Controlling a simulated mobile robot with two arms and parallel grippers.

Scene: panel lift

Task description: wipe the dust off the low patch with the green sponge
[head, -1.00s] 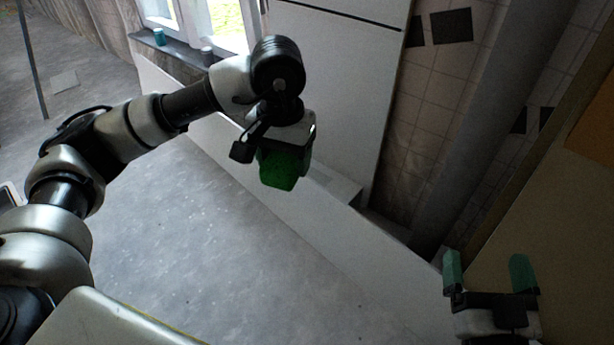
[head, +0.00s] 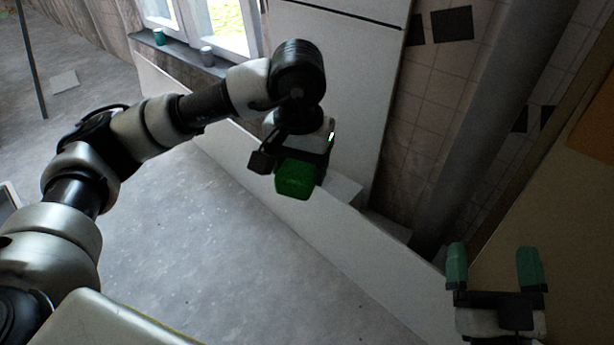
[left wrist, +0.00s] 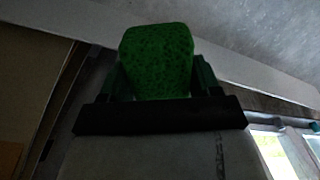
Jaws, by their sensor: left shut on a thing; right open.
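The green sponge (head: 295,179) is held in my left gripper (head: 297,168), which is shut on it in front of the white panel. In the left wrist view the sponge (left wrist: 158,62) sits between the two fingers, and its porous face shows. I cannot tell whether the sponge touches any surface. My right gripper (head: 498,268) is at the lower right, open and empty, with its green fingertips apart. I cannot make out the dust or the low patch in these frames.
A tall white panel (head: 345,85) stands behind the left gripper, with a low white ledge (head: 300,235) along its foot. A window sill (head: 180,52) holds two small cups. A tan board (head: 575,215) stands at the right. The grey floor (head: 210,240) is clear.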

